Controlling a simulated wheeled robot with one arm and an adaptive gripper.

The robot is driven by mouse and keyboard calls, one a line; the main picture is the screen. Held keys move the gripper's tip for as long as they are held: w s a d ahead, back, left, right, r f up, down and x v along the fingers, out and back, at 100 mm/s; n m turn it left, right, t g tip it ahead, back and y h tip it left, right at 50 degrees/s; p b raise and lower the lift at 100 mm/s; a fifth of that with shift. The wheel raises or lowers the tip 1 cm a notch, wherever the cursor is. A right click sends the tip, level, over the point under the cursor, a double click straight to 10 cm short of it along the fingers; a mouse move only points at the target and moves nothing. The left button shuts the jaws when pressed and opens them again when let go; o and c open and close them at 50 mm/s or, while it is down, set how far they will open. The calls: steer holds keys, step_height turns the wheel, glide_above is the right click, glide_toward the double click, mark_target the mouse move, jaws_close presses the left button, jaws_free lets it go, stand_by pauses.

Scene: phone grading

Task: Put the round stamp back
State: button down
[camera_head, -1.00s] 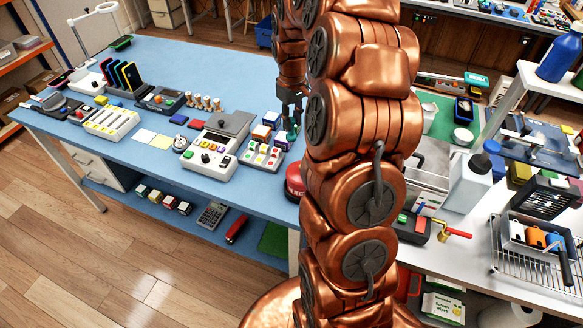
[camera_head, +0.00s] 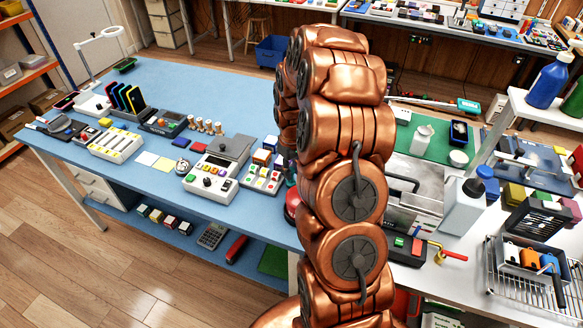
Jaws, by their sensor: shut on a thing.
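Several small stamps with wooden handles (camera_head: 205,127) stand in a row on the blue table, behind the grey-and-white device. I cannot tell from here which of them, if any, is the round stamp. My gripper is hidden behind my copper arm, so its jaws and anything in them do not show.
The blue table (camera_head: 215,85) has clear room at its back. A grey-and-white device (camera_head: 213,170) and a tray of coloured pieces (camera_head: 262,178) stand near its front edge. A blue box (camera_head: 263,157) sits behind that tray. A white side table with bottles is at the right.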

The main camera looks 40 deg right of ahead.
steer(key=shift+f, duration=0.25)
steer(key=c, duration=1)
jaws_free()
steer(key=shift+o, duration=0.2)
step_height(320, 180, up, 11)
steer(key=b, duration=0.4)
steer(key=s+a+r, duration=0.4)
steer(key=a, duration=0.4)
steer(key=s+a+g, duration=0.1)
steer(key=s+a, duration=0.7)
steer(key=s, duration=0.5)
steer(key=s+a, duration=0.8)
steer(key=s, duration=0.5)
steer(key=shift+m+g, duration=0.3)
steer(key=shift+g, duration=0.1)
